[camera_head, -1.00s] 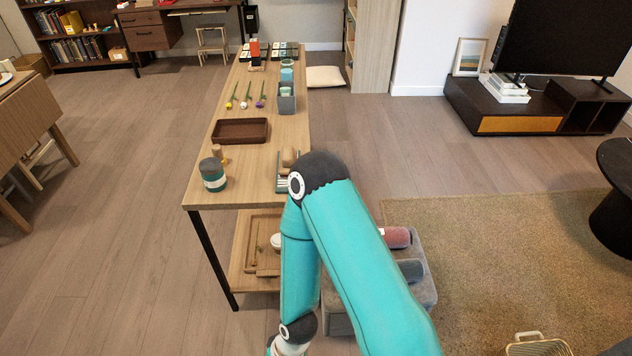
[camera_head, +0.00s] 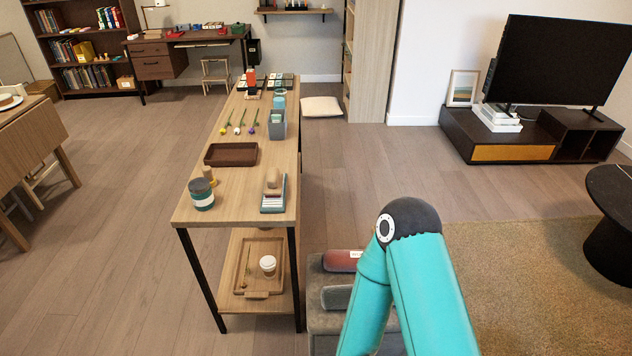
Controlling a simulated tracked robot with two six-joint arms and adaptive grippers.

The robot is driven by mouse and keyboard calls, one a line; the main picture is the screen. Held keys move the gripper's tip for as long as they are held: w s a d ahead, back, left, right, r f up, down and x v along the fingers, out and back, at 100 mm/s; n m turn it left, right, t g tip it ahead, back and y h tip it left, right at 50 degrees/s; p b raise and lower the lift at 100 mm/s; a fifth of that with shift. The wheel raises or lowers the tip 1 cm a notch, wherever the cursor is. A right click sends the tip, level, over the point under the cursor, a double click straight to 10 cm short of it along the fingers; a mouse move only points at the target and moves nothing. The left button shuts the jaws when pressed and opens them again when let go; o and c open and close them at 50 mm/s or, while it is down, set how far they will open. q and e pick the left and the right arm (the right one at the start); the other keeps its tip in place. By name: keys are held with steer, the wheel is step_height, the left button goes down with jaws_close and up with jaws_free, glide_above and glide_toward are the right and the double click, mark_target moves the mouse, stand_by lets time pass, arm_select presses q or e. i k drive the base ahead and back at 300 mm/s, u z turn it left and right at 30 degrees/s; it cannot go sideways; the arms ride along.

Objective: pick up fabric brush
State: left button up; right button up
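I cannot clearly single out a fabric brush. A wooden-topped item (camera_head: 273,181) lies at the near right end of the long table (camera_head: 235,187), on or beside a teal-edged piece with white strips (camera_head: 272,203). A thin stick-like item (camera_head: 247,268) lies in a wooden tray (camera_head: 262,240) on the lower shelf, too small to identify. My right arm comes in from the lower right with its elbow up, beside the table's right side. Its gripper is below the picture. My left gripper is not in view.
A grey padded box (camera_head: 325,322) with a red roll (camera_head: 342,260) and a grey roll (camera_head: 336,297) stands beside the table, partly behind my arm. A teal-grey jar (camera_head: 201,194) and brown tray (camera_head: 231,154) are on the table.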

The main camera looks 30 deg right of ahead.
mark_target(274, 179)
steer(key=u, duration=1.45)
steer(key=i, duration=0.1)
steer(key=z, duration=3)
steer(key=i, duration=1)
steer(key=u, duration=0.25)
